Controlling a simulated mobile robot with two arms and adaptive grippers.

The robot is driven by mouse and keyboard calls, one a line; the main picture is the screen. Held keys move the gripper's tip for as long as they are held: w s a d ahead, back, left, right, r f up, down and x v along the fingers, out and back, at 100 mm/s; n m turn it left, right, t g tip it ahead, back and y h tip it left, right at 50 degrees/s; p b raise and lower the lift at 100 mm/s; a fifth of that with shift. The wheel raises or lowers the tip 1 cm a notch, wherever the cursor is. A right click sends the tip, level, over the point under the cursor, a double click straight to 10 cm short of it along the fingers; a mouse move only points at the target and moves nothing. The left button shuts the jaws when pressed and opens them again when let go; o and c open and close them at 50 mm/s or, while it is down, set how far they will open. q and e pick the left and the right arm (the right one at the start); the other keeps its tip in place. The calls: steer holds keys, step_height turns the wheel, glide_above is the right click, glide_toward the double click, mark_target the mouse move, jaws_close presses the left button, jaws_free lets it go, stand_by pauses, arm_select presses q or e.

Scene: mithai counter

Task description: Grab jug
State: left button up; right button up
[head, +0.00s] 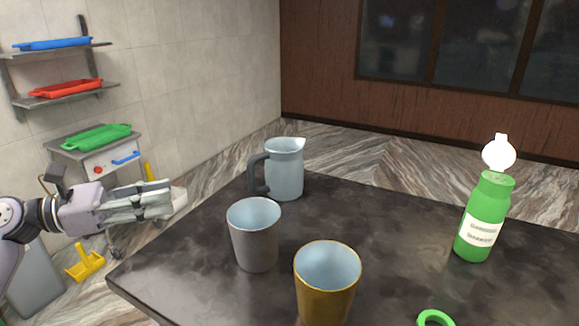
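The jug (284,170) is pale blue-grey with a dark handle on its left side and a spout at its upper right. It stands upright near the back left of the dark table (400,235). My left gripper (177,200) is left of the table, apart from the jug and pointing right. It is seen from the side, so the gap between its fingers cannot be made out. No object shows clearly in it. My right gripper is not in view.
A grey cup (255,235) stands in front of the jug, with a gold cup (327,285) nearer. A green bottle (482,220) with an open white lid is at right, and a green ring (435,318) at the front edge. Shelves with trays (65,89) line the left wall.

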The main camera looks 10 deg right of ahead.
arm_select(q)
steer(key=p, duration=0.4)
glide_toward(252, 186)
steer(key=d, duration=0.1)
steer(key=w+d+r, duration=0.2)
steer(key=shift+d, duration=0.2)
steer(key=shift+w+d+f, duration=0.1)
steer(key=shift+w+d, duration=0.1)
steer(key=shift+d, duration=0.35)
steer(key=p+x, duration=0.2)
steer(key=x, duration=0.1)
steer(key=f+p+x, duration=0.1)
steer(key=x, duration=0.1)
steer(key=shift+s, duration=0.15)
steer(key=shift+d, duration=0.2)
steer(key=shift+f, duration=0.1)
steer(key=shift+c, duration=0.4)
steer(key=c, duration=0.7)
jaws_close()
